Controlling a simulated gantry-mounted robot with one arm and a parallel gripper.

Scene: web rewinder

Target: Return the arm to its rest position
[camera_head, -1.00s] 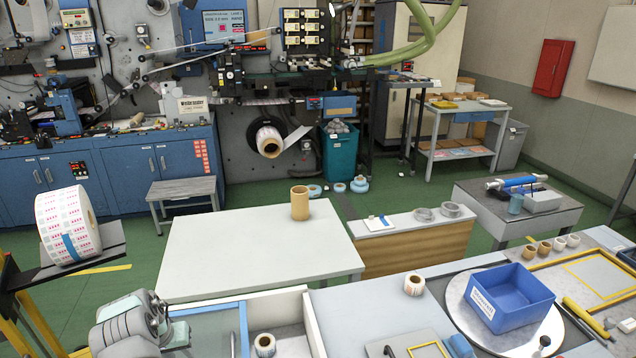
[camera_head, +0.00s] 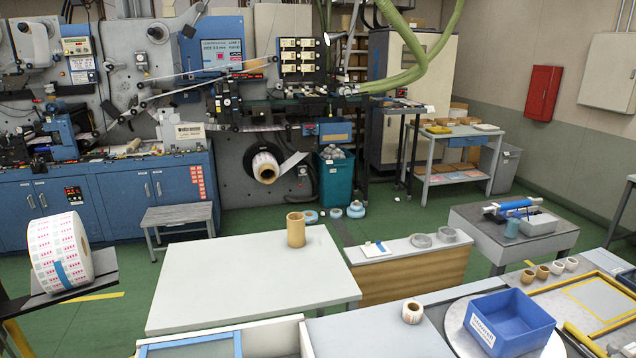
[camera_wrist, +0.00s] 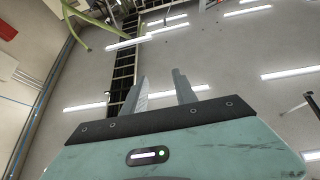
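My gripper (camera_wrist: 160,92) shows only in the wrist view. Its two grey fingers stand apart with nothing between them, so it is open and empty. It points up at the ceiling, with ceiling lights and a dark cable tray (camera_wrist: 124,70) behind the fingers. In the head view now, neither my arm nor my gripper shows.
A pale table (camera_head: 245,275) carries a brown cardboard core (camera_head: 296,230). A small label roll (camera_head: 412,311) stands on the front bench. A blue bin (camera_head: 510,318) sits on a round turntable (camera_head: 456,318) at the right. A large label roll (camera_head: 60,252) rests at the left.

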